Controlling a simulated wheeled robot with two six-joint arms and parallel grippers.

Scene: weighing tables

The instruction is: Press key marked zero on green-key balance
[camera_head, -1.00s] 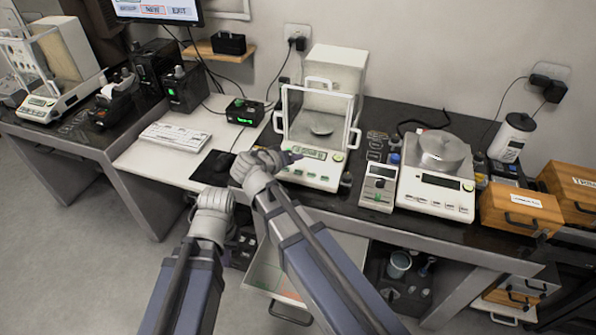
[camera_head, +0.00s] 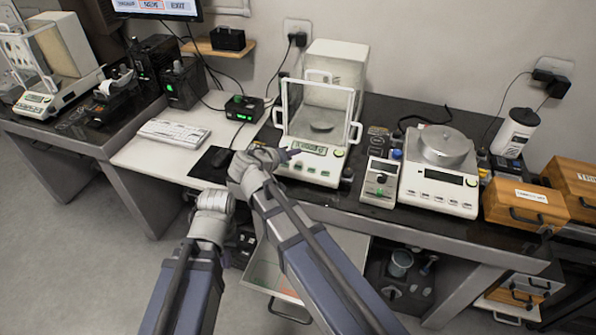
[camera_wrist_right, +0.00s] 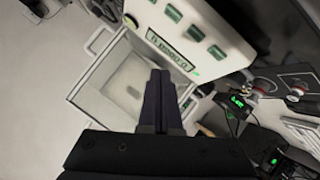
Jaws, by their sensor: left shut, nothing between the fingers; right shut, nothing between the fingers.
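The green-key balance (camera_head: 318,172) stands at the middle of the dark bench, with a glass draft shield and a lit display (camera_head: 309,147). Its green keys are in a row below the display; the wrist view also shows green keys (camera_wrist_right: 195,33) beside the display (camera_wrist_right: 169,47). Key markings are too small to read. My right gripper (camera_head: 290,154) is shut and empty near the left end of the display; its fingers (camera_wrist_right: 159,77) show in the wrist view. Whether it touches the balance cannot be told. My left gripper (camera_head: 218,194) is shut and empty, left of the bench front.
Wooden boxes (camera_head: 527,204) are at far right. A keyboard (camera_head: 173,133) lies on the white table at left. An open drawer (camera_head: 285,290) is below the bench.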

